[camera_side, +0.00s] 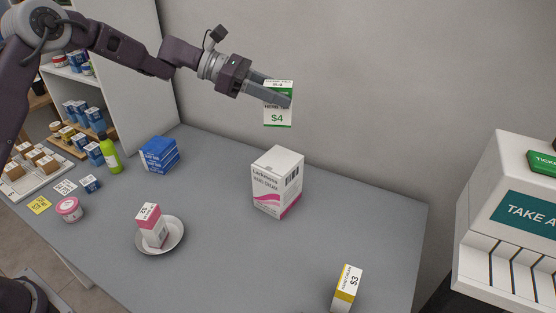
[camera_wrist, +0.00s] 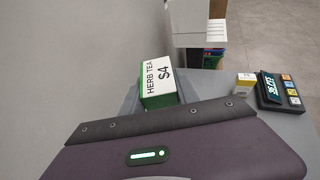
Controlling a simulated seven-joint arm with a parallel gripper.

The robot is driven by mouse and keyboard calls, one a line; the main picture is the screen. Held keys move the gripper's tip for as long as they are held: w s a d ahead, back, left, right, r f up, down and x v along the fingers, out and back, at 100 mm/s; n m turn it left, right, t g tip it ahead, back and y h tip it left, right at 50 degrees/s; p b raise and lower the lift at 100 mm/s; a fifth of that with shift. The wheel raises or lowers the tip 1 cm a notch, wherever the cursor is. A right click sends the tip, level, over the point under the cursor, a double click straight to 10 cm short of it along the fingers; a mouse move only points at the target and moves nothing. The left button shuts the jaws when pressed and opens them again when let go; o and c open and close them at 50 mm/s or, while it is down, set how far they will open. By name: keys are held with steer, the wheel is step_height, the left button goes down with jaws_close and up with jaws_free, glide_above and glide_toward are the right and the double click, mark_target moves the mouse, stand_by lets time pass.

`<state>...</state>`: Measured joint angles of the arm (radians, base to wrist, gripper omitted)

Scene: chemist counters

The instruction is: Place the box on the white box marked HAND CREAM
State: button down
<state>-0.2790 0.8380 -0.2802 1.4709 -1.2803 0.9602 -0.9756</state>
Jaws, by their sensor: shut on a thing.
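My gripper (camera_side: 279,92) is shut on a green and white box marked HERB TEA $4 (camera_side: 279,117), held in the air near the back wall. The held box also shows in the wrist view (camera_wrist: 158,82), its label facing the camera. The white box marked HAND CREAM (camera_side: 274,186), with a pink band, stands upright on the grey counter. The held box is above it and apart from it, with a clear gap between them. The hand cream box cannot be made out in the wrist view.
A pink and white box (camera_side: 152,228) stands on a white saucer (camera_side: 176,236). A blue box (camera_side: 159,153), a green bottle (camera_side: 108,154) and a pink jar (camera_side: 69,210) stand at left. A yellow and white $3 box (camera_side: 346,290) stands at the front right.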

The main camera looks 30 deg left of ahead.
step_height(320, 180, down, 11)
steer(key=shift+r, duration=0.15)
steer(key=c, duration=0.9)
jaws_free()
